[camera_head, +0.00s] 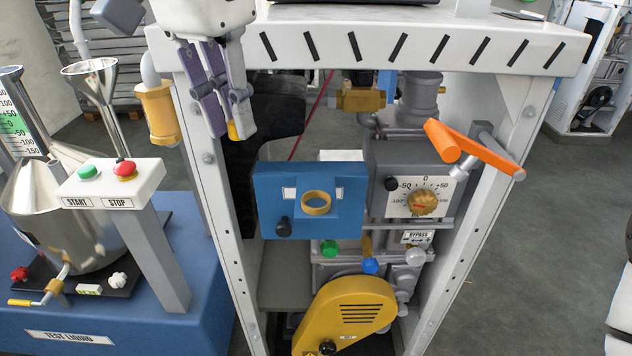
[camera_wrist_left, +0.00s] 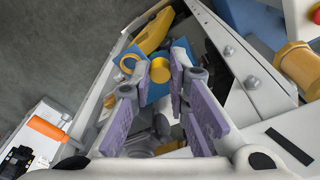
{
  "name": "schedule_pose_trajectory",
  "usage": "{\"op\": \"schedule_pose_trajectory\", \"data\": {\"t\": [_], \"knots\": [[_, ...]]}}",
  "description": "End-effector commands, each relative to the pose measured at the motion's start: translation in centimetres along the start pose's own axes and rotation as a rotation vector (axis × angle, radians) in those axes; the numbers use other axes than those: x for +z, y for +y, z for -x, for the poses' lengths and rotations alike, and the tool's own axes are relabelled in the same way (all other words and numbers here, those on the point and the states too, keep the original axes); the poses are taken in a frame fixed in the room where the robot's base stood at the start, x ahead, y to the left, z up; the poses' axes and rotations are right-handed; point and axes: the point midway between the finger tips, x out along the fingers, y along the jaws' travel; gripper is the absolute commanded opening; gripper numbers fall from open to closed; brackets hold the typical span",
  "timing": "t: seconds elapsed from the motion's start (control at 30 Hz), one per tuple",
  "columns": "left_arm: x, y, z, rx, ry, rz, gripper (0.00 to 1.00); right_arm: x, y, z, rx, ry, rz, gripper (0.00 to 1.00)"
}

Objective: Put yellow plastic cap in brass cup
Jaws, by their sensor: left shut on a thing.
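The yellow plastic cap (camera_head: 233,131) is between the fingertips of my left gripper (camera_head: 240,133), mostly covered by them in the head view. In the left wrist view, the cap (camera_wrist_left: 160,70) shows as a round yellow disc between the purple-padded fingers (camera_wrist_left: 156,84). The round, ring-like brass cup (camera_head: 317,203) is on the blue block in the middle of the frame; it also shows in the left wrist view (camera_wrist_left: 124,64). My left gripper is above and left of the cup in the head view, apart from it. My right gripper is not in view.
The blue block (camera_head: 265,200) has a black knob. An orange handle (camera_head: 470,150) and a dial panel (camera_head: 405,195) are to its right. White frame posts (camera_head: 207,170) stand at both sides. A yellow cover (camera_head: 345,315) is below. A START/STOP box (camera_head: 108,183) stands left.

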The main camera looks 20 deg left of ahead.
Motion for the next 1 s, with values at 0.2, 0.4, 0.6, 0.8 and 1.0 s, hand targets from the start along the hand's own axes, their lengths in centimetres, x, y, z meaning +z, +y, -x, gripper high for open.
{"op": "schedule_pose_trajectory", "data": {"t": [0.2, 0.4, 0.6, 0.8, 1.0], "knots": [[-3.7, 3.5, -4.5, -0.004, -0.007, 0.000, 0.00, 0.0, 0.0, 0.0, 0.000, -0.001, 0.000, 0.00], [-5.1, 4.9, -7.3, 0.000, -0.002, 0.001, 0.00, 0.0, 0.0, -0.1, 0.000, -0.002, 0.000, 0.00], [-5.5, 5.6, -10.6, 0.000, -0.004, 0.002, 0.00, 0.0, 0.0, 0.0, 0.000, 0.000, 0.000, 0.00], [-5.4, 5.6, -11.7, 0.000, 0.001, 0.002, 0.00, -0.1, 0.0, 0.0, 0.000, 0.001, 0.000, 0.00], [-5.3, 5.5, -11.8, 0.000, 0.000, 0.001, 0.00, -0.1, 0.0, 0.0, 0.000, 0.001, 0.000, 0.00]]}}
